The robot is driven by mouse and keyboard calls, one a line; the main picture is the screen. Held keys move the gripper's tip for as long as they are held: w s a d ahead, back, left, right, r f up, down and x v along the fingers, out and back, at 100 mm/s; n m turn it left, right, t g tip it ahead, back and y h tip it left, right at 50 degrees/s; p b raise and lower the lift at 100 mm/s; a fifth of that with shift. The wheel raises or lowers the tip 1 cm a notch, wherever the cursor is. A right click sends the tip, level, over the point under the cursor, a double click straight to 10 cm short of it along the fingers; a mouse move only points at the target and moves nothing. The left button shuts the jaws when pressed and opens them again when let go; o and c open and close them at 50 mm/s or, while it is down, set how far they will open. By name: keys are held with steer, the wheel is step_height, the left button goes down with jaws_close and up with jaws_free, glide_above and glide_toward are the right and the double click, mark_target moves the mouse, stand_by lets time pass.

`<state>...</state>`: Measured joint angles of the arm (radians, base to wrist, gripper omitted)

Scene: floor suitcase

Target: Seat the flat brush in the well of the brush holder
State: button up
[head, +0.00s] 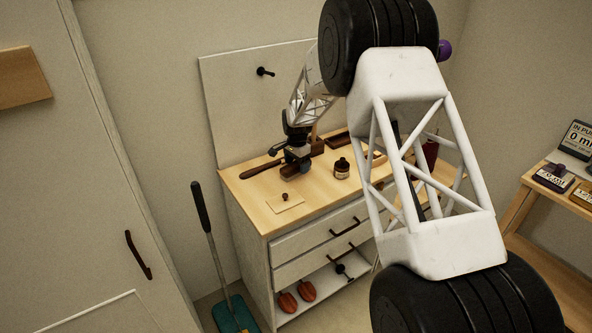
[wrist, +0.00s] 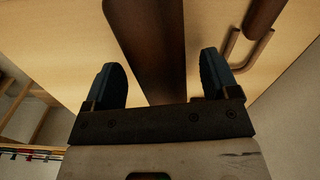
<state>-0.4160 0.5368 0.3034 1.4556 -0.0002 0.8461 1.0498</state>
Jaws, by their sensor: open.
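My gripper (head: 298,165) is low over the wooden top of the drawer cabinet. In the wrist view its two blue-grey fingers (wrist: 160,82) are apart. A dark brown wooden piece (wrist: 148,40) runs between them, with a visible gap on each side. I cannot tell whether this is the flat brush or part of the brush holder. In the head view a long dark brown handle-like piece (head: 262,170), perhaps the brush, lies just left of my gripper. Brown wooden parts (head: 317,147) sit behind the gripper, perhaps the holder. The well is not discernible.
A small dark jar (head: 341,168) stands right of my gripper. A square plate with a knob (head: 286,203) lies near the front left edge. A brown tray (head: 340,138) is at the back. A pale back panel (head: 228,100) rises behind. The front left top is mostly clear.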

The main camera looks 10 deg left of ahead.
steer(key=shift+f, duration=0.45)
steer(key=c, duration=1.1)
steer(key=shift+o, duration=0.2)
steer(key=shift+r, duration=0.15)
steer(key=shift+r, duration=1.45)
steer(key=shift+s+d+r, duration=0.1)
steer(key=shift+s+r, duration=0.05)
steer(key=shift+r, duration=0.1)
steer(key=s+d, duration=0.2)
steer(key=s, duration=0.2)
steer(key=s+d+r, duration=0.1)
steer(key=s+d, duration=0.1)
steer(key=s, duration=0.3)
steer(key=s+d, duration=0.2)
steer(key=s, duration=0.3)
steer(key=shift+s+d+r, duration=0.1)
steer(key=shift+s+r, duration=0.05)
steer(key=shift+s, duration=0.05)
